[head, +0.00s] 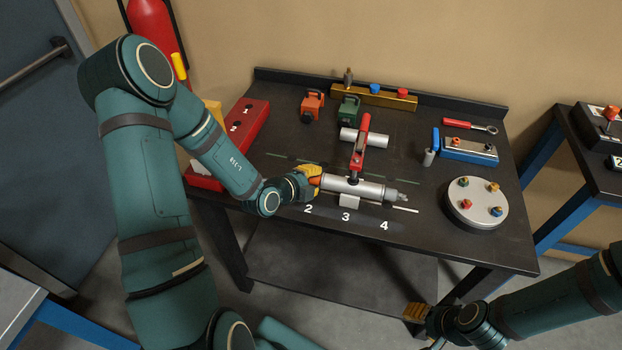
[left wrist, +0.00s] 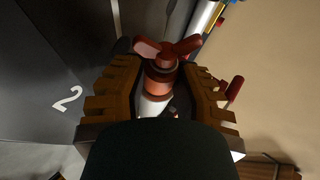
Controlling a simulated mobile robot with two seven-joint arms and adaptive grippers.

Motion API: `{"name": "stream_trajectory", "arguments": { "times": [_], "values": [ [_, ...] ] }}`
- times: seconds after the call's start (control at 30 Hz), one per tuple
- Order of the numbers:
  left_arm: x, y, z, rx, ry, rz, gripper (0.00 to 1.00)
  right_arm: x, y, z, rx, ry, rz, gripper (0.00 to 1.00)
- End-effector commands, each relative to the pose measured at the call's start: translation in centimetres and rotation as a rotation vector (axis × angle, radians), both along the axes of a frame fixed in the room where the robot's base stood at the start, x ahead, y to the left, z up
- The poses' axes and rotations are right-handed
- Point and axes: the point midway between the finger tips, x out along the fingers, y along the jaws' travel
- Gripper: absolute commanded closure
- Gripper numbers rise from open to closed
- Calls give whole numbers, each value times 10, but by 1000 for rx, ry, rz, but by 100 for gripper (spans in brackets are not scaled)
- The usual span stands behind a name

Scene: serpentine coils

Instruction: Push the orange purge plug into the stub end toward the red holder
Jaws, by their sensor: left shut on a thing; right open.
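The orange purge plug (head: 314,181) is at the left end of the silver stub (head: 352,187) in the head view. In the left wrist view the plug (left wrist: 160,82) has a winged red-orange head and lies in line with a pale cylinder. My left gripper (head: 313,176) is shut on the plug, its ribbed fingers on both sides. How deep the plug sits in the stub is hidden. The red holder (head: 218,178), a long block marked 1 and 2, lies at the table's left. My right gripper (head: 415,312) is open and empty, off the table's front edge.
A red-handled clamp (head: 360,146) stands over the stub. A round plate (head: 477,204) and a blue-based fixture (head: 468,149) occupy the right.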

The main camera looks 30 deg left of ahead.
Motion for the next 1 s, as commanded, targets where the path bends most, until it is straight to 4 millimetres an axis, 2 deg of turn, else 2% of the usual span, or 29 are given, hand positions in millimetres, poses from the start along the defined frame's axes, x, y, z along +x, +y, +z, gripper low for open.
{"name": "stream_trajectory", "arguments": {
  "times": [0.07, 0.1, 0.17, 0.73, 0.87, 1.0],
  "values": [
    [0, 0, 0, -1, -1, -1, 100, 0, 0, 0, 0, 0, 0, 51],
    [0, 0, 0, -1, -1, -1, 61, 0, 0, 0, 0, 0, 0, 51],
    [0, 0, 0, -1, -1, -1, 41, 0, 0, 0, 0, 0, 0, 51],
    [-1, 4, -1, 1, 0, 2, 41, 0, 0, -1, 0, 0, 0, 51],
    [-4, 17, -1, 1, -1, 5, 41, 0, 0, -4, 0, 0, 0, 51],
    [-9, 40, 0, 2, 0, 6, 41, 0, 0, 1, 0, 0, 0, 51]
  ]
}}
